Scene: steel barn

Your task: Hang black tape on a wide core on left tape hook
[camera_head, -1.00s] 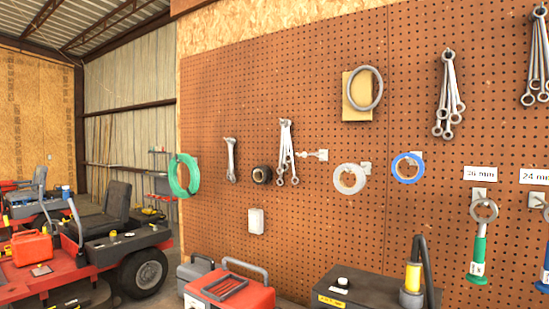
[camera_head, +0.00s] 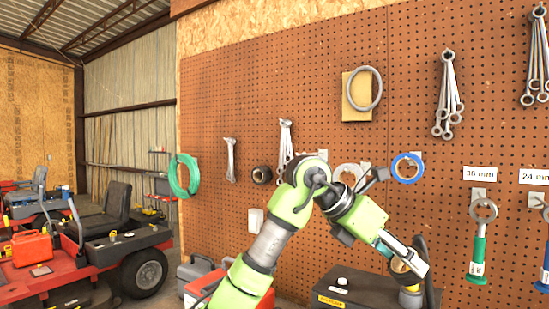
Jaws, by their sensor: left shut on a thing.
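My left gripper (camera_head: 412,264) reaches in from below, pointing down and right, in front of the black case. It is shut on a small dark roll with a brown core (camera_head: 399,265), which looks like the black tape; the fingers hide part of it. Another black roll (camera_head: 262,174) hangs on the pegboard left of my arm. Green tape (camera_head: 176,176) hangs farther left. White tape (camera_head: 345,168) is partly behind my arm, and blue tape (camera_head: 399,167) hangs to its right. The empty hook seen earlier between the wrenches and white tape is hidden by my arm. My right gripper is not in view.
The black case (camera_head: 345,290) and a red toolbox (camera_head: 200,287) stand below. A red mower (camera_head: 100,250) is at left.

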